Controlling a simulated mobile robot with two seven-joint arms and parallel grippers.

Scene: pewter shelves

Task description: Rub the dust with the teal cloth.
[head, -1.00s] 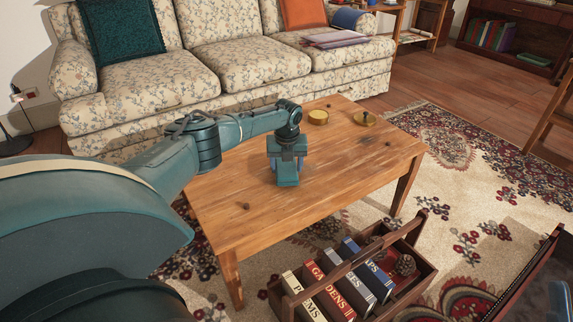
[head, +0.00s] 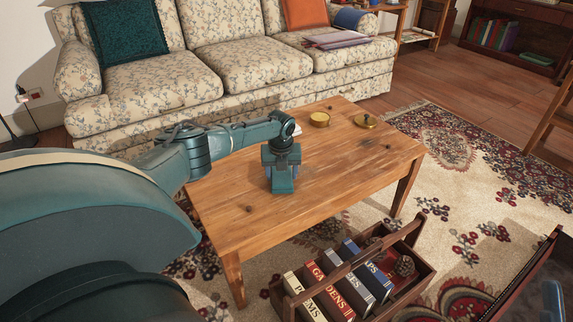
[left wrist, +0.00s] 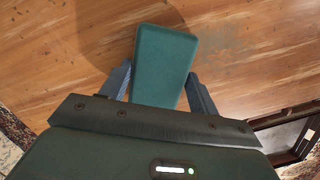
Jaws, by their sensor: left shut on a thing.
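The teal cloth (left wrist: 163,65) is a folded rectangular pad, held between the two fingers of my left gripper (left wrist: 158,88). In the head view the left gripper (head: 281,172) points down at the wooden table (head: 330,190), with the cloth (head: 282,186) at its lower end. The cloth is on or just above the tabletop; I cannot tell which. In the left wrist view, faint greyish specks that look like dust (left wrist: 222,72) lie on the wood to the right of the cloth. My right gripper is not in view.
A yellow tin (head: 319,119) and a brass lid (head: 366,121) stand at the table's far side. A wooden caddy of books (head: 345,285) sits on the rug before the table. A floral sofa (head: 225,65) stands behind. Much of the tabletop is clear.

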